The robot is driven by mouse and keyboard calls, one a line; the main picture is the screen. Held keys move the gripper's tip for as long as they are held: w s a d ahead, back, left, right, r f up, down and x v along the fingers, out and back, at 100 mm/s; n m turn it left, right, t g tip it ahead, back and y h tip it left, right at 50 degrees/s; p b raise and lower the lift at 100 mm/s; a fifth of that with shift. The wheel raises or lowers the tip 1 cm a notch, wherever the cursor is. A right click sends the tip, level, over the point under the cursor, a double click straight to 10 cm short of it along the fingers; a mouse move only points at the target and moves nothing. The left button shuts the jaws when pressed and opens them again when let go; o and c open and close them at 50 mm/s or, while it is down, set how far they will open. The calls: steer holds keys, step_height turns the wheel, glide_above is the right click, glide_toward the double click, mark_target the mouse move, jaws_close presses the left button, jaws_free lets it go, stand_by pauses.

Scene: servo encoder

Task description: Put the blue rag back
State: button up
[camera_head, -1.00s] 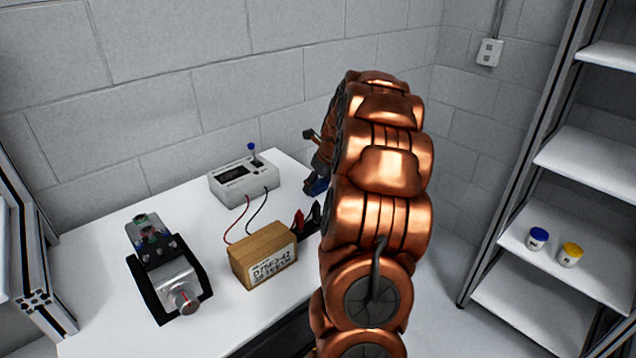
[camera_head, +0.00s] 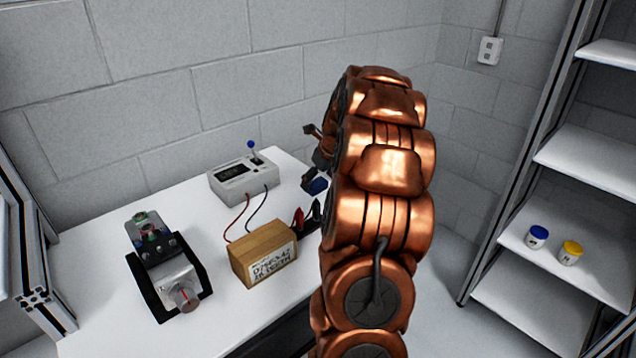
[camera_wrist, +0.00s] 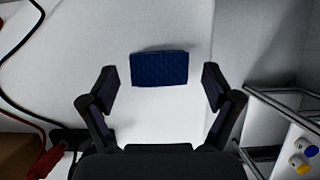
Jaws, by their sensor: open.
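The blue rag (camera_wrist: 159,69) lies on the white table in the wrist view, a flat dark blue rectangle with a quilted look. In the head view a dark blue part of it (camera_head: 316,186) shows beside my arm; the rest is hidden. My gripper (camera_wrist: 158,88) is open in the wrist view, with one finger on each side below the rag. The rag sits centred between and just beyond the fingertips, and nothing is held. In the head view my copper arm covers most of the gripper.
On the white table (camera_head: 110,275) stand a servo unit (camera_head: 167,265), a meter box with a blue-knobbed lever (camera_head: 244,178), and a labelled wooden block (camera_head: 263,254) with red and black leads. A shelf rack at right holds blue-lidded (camera_head: 537,238) and yellow-lidded (camera_head: 570,253) jars.

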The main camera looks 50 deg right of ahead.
steer(key=b+v, duration=0.1)
steer(key=v, duration=1)
steer(key=n+g+y, duration=0.2)
steer(key=n+g, duration=0.1)
steer(key=n, duration=1.5)
glide_toward(252, 243)
steer(key=f, duration=0.6)
steer(key=shift+w+a, duration=0.4)
steer(key=s+a+n, duration=0.2)
steer(key=n, duration=0.1)
steer(key=s+a+f+n+g, duration=0.1)
steer(key=s+a+n, duration=0.1)
steer(key=s+a, duration=0.1)
steer(key=s+a+f+n, duration=0.1)
steer(key=s+a+n, duration=0.2)
steer(key=shift+s+a+f+n+g, duration=0.2)
steer(key=shift+n+g, duration=0.1)
steer(key=shift+g, duration=0.1)
steer(key=s+a+f+n, duration=0.2)
steer(key=s+n, duration=0.3)
steer(key=s, duration=0.1)
steer(key=s+a+f+n+g+h, duration=0.1)
steer(key=s+a+f+n, duration=0.1)
steer(key=s+n, duration=0.3)
steer(key=shift+s+n+g, duration=0.3)
steer(key=shift+s, duration=0.35)
step_height(252, 243, up, 4)
steer(key=p, duration=0.3)
steer(key=shift+p, duration=0.3)
